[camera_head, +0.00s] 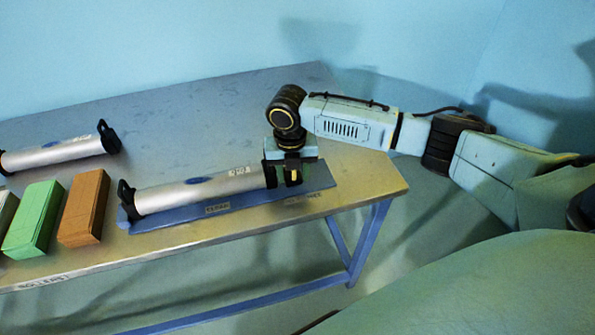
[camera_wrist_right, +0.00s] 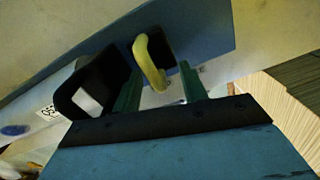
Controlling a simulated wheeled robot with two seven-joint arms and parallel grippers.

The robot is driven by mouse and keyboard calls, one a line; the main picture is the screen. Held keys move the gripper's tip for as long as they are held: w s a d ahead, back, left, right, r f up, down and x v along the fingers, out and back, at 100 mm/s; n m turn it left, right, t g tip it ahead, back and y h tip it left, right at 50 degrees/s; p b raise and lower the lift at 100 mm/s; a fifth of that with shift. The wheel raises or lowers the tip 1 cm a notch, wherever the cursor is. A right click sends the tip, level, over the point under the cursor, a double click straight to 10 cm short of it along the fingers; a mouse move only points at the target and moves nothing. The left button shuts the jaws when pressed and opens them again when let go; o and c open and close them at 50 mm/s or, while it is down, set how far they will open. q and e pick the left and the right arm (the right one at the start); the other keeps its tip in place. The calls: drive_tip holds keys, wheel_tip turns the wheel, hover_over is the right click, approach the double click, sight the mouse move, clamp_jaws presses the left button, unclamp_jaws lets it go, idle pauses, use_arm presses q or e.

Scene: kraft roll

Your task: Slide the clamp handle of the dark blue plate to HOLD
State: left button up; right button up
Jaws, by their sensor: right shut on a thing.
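The dark blue plate (camera_head: 245,210) lies near the front edge of the bench and also shows in the wrist view (camera_wrist_right: 195,30). A silver roller (camera_head: 200,189) lies along it between black end brackets. My right gripper (camera_head: 290,182) is at the roller's right end, low over the plate. In the wrist view, its green fingers (camera_wrist_right: 160,78) are shut on the yellow clamp handle (camera_wrist_right: 152,62), beside the black bracket (camera_wrist_right: 95,85). The gripper hides most of the handle in the head view. My left gripper is not in view.
A brown block (camera_head: 84,207) and a green block (camera_head: 34,218) stand left of the plate. A second silver roller (camera_head: 60,153) lies behind them. The back of the bench (camera_head: 215,110) is clear.

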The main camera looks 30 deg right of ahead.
sight(292, 180)
drive_tip(key=shift+s+a+f+y, duration=0.1)
drive_tip(key=shift+a+f+y, duration=0.05)
drive_tip(key=shift+a, duration=0.45)
drive_tip(key=shift+s+a+f+y, duration=0.1)
drive_tip(key=shift+a+y, duration=0.05)
drive_tip(key=shift+a, duration=0.45)
drive_tip(key=o, duration=1)
drive_tip(key=shift+c, duration=0.2)
drive_tip(key=r, duration=0.2)
drive_tip(key=w+r+p, duration=0.1)
drive_tip(key=r, duration=0.2)
drive_tip(key=shift+d+r, duration=0.2)
drive_tip(key=shift+r, duration=0.15)
drive_tip(key=shift+c, duration=0.9)
drive_tip(key=o, duration=0.3)
drive_tip(key=r, duration=0.5)
drive_tip(key=d+r+p, duration=0.1)
drive_tip(key=r, duration=0.1)
drive_tip(key=shift+s+r, duration=0.15)
drive_tip(key=shift+r, duration=0.15)
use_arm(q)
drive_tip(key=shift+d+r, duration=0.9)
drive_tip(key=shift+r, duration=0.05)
use_arm(e)
drive_tip(key=shift+o, duration=0.2)
drive_tip(key=shift+s+d+r, duration=0.15)
drive_tip(key=shift+d+r, duration=0.1)
